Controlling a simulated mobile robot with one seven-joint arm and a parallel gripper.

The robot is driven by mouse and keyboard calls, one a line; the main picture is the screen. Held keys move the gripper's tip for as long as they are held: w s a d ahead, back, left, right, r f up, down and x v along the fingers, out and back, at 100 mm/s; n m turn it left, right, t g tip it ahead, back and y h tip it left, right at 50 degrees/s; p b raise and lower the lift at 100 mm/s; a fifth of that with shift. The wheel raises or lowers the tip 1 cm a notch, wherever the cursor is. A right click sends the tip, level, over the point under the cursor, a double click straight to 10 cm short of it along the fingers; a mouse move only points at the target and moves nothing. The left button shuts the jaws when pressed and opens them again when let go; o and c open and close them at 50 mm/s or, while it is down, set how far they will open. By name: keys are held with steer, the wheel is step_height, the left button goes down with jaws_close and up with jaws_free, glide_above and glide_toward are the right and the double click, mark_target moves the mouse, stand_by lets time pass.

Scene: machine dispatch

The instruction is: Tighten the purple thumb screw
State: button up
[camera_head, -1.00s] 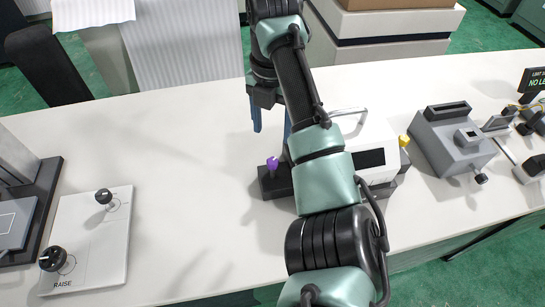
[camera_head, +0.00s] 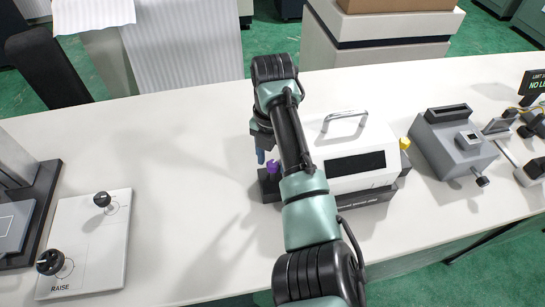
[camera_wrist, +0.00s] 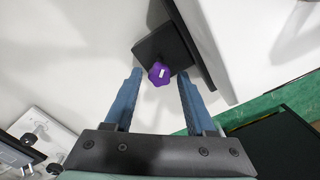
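The purple thumb screw (camera_head: 273,167) stands on a dark base plate (camera_head: 268,185) at the left side of a white machine (camera_head: 350,150). In the wrist view the purple screw (camera_wrist: 159,73) shows from above, with a small white mark on its head. My gripper (camera_wrist: 158,85) is open, with its two blue fingers spread. In that view the screw head appears between the fingertips; I cannot tell whether they are level with it, and no contact shows. In the head view my gripper (camera_head: 265,157) is beside the screw, and my arm partly covers it.
The white machine has a metal handle (camera_head: 345,122) and a yellow knob (camera_head: 405,143) on its right. A grey device (camera_head: 453,140) stands further right. A white panel with black knobs (camera_head: 88,240) lies at the left. The table between panel and machine is clear.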

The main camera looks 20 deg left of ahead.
jaws_close()
